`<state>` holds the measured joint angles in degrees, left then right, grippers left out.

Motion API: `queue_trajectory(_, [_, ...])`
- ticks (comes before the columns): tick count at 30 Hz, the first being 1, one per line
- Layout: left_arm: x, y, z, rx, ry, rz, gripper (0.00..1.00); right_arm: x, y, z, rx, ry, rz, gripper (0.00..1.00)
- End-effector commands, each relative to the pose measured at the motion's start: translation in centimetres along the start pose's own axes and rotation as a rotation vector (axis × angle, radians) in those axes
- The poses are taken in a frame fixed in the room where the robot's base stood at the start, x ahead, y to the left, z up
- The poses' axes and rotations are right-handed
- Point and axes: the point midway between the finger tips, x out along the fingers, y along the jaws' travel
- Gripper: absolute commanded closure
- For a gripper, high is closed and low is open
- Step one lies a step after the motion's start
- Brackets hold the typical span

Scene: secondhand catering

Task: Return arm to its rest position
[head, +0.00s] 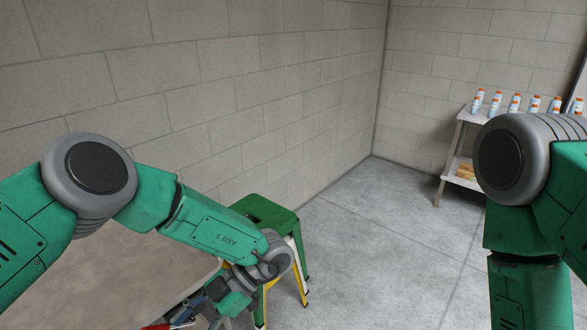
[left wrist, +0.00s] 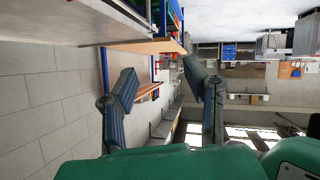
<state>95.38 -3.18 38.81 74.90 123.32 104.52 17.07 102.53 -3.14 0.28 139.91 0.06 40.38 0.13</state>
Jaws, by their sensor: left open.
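My left arm (head: 215,228) is green and reaches from the left over the table toward the lower middle of the head view. My left gripper (head: 200,310) is at the bottom edge there, partly cut off. In the left wrist view the two dark fingers of my left gripper (left wrist: 160,82) stand wide apart with nothing between them. My right arm (head: 525,235) hangs down at the right side of the head view; its gripper is out of frame.
A brown tabletop (head: 120,268) lies under my left arm. A green stool (head: 265,213) stands close beyond its wrist. A shelf table (head: 468,118) with several white-and-orange bottles (head: 515,103) stands at the back right. Grey floor (head: 375,230) between is clear. Block walls (head: 250,70) enclose the corner.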

Motion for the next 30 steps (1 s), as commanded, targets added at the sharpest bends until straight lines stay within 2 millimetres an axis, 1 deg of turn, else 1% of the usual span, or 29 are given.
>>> queue_trajectory(1, [0.7, 0.3, 0.7, 0.004, -0.009, 0.034, 0.59, 0.5, 0.0, 0.0, 0.000, 0.002, 0.000, 0.60])
queue_trajectory(8, [3.4, 2.3, 3.3, 0.039, -0.064, 0.221, 0.59, 1.9, 0.0, 0.0, 0.000, 0.002, 0.000, 0.60])
queue_trajectory(14, [6.4, 4.6, 6.3, 0.128, -0.137, 0.452, 0.59, 3.6, 0.0, 0.1, 0.000, 0.002, 0.000, 0.60])
queue_trajectory(17, [8.0, 5.9, 8.3, 0.216, -0.181, 0.595, 0.59, 4.8, 0.0, 0.2, 0.000, 0.001, 0.000, 0.60])
queue_trajectory(20, [9.8, 6.7, 11.0, 0.360, -0.237, 0.765, 0.59, 6.3, 0.0, 0.3, 0.000, 0.001, 0.000, 0.60])
queue_trajectory(21, [10.7, 6.8, 12.2, 0.439, -0.264, 0.837, 0.59, 7.1, 0.0, 0.3, 0.000, 0.001, 0.000, 0.60])
queue_trajectory(23, [12.0, 6.4, 14.0, 0.575, -0.303, 0.941, 0.59, 8.2, -0.1, 0.4, 0.000, 0.001, 0.000, 0.60])
queue_trajectory(24, [12.9, 5.8, 15.1, 0.675, -0.329, 1.004, 0.59, 8.9, -0.1, 0.4, 0.000, 0.001, 0.000, 0.60])
queue_trajectory(26, [14.5, 4.4, 16.5, 0.838, -0.370, 1.088, 0.59, 9.9, -0.1, 0.5, 0.000, 0.001, 0.000, 0.60])
queue_trajectory(27, [15.8, 3.1, 17.3, 0.958, -0.397, 1.136, 0.59, 10.7, -0.1, 0.5, 0.000, 0.001, 0.000, 0.60])
queue_trajectory(29, [18.0, 0.7, 18.2, 1.154, -0.440, 1.192, 0.59, 11.8, -0.1, 0.6, 0.000, 0.001, 0.000, 0.60])
queue_trajectory(30, [19.6, -1.2, 18.4, 1.286, -0.469, 1.218, 0.59, 12.6, -0.1, 0.6, 0.000, 0.001, 0.000, 0.60])
